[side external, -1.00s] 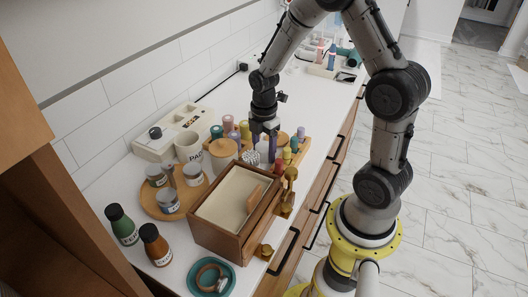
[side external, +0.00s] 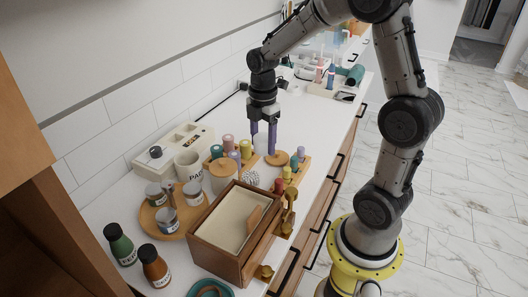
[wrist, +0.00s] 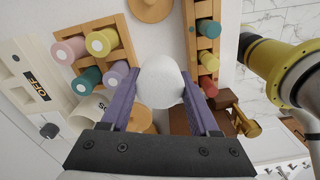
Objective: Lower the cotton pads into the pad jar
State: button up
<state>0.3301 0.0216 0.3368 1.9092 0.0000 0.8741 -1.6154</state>
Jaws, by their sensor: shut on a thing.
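A cream open-topped cup with dark letters starting "PA" (side external: 187,166) stands to the left and looks like the pad jar. It shows partly in the wrist view (wrist: 85,110), left of the fingers. The pads are held apart from it. Its inside is not clearly seen.
A pale jar with wooden lid (side external: 222,173) stands beside the cup. Racks of coloured rolls (wrist: 95,55) (wrist: 203,50) flank the pads. A loose wooden disc (side external: 278,158) lies nearby. A wooden box (side external: 215,245) and a round tray of small jars (side external: 152,222) stand in front.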

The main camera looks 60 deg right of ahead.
jog(key=w+a+r, duration=0.5)
jog(key=w, duration=0.4)
jog(key=w+a+f, duration=0.2)
jog(key=w+a, duration=0.3)
jog(key=w, duration=0.4)
jog(key=shift+w+f, duration=0.15)
jog(key=shift+w, duration=0.1)
